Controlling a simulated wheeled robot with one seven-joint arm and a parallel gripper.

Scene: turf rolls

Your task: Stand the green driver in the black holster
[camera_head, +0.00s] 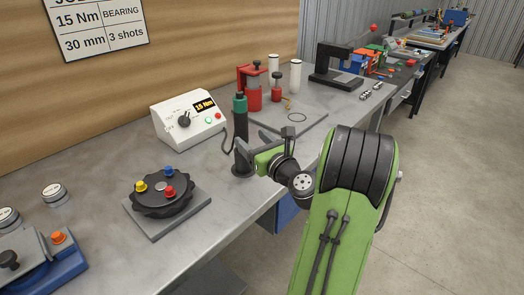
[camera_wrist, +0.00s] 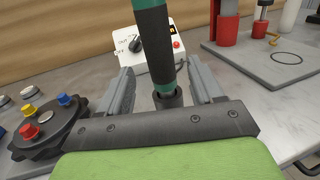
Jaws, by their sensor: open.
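The green driver (camera_head: 240,104) stands upright on the grey bench, with a green band and a dark body, and a cable hangs beside it. In the wrist view the driver (camera_wrist: 154,45) rises between my jaws, and its lower end goes into the black holster (camera_wrist: 168,102). The holster (camera_head: 243,170) shows in the head view as a black round foot at the driver's base. My gripper (camera_wrist: 164,80) is open, one finger on each side of the driver and holster, with visible gaps. How deep the driver's tip sits is hidden inside the holster.
A white control box (camera_head: 188,118) stands behind left. A black dial fixture (camera_head: 160,195) with coloured knobs is at left. Bare bench lies between the box and fixture.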

